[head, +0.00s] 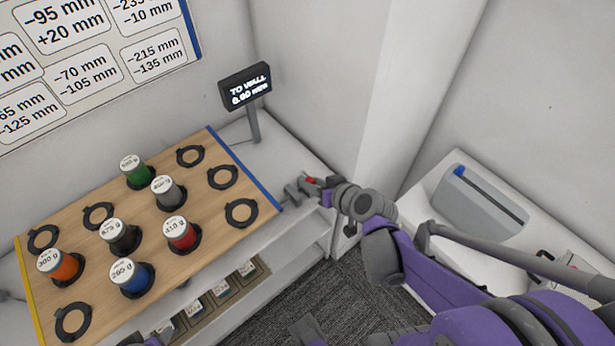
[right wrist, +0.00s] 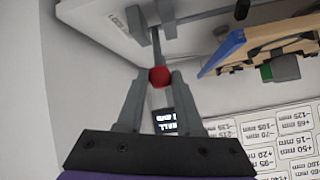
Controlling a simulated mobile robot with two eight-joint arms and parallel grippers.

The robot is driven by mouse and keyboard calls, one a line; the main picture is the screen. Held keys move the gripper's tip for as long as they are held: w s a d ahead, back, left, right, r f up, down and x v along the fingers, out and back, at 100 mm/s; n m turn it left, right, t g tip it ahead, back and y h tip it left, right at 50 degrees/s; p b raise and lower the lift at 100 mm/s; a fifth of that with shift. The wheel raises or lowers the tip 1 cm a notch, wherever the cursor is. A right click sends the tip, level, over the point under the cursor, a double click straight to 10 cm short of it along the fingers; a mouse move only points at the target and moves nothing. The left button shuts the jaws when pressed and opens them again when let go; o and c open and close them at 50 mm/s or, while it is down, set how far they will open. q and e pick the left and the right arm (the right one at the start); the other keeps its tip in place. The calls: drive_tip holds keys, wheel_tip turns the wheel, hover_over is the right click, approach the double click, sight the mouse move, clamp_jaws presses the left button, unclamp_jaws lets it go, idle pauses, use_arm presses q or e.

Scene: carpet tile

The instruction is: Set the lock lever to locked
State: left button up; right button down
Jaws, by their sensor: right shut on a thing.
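The lock lever is a grey rod with a red knob (right wrist: 159,76), set in a grey bracket at the edge of the white bench. In the head view the red knob (head: 311,181) shows small at the bench's right end. My right gripper (right wrist: 158,80) is shut on the knob, one finger on each side. In the head view the right gripper (head: 306,187) partly covers the lever. Lettering beside the bracket is only partly readable, so I cannot tell which setting the lever stands at.
A wooden board (head: 205,222) with rings and several coloured weights lies left of the lever. A small display (head: 245,87) on a post reads "TO WALL" and stands behind it. A white wall column is close on the right.

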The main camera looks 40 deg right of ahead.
use_arm(q)
drive_tip(key=shift+f, duration=0.25)
use_arm(e)
drive_tip(key=shift+s+f, duration=0.6)
drive_tip(key=shift+s, duration=0.15)
drive_tip(key=c, duration=0.9)
unclamp_jaws()
drive_tip(key=shift+s, duration=0.1)
drive_tip(key=o, duration=0.3)
drive_tip(key=shift+d, duration=0.1)
drive_tip(key=shift+o, duration=0.2)
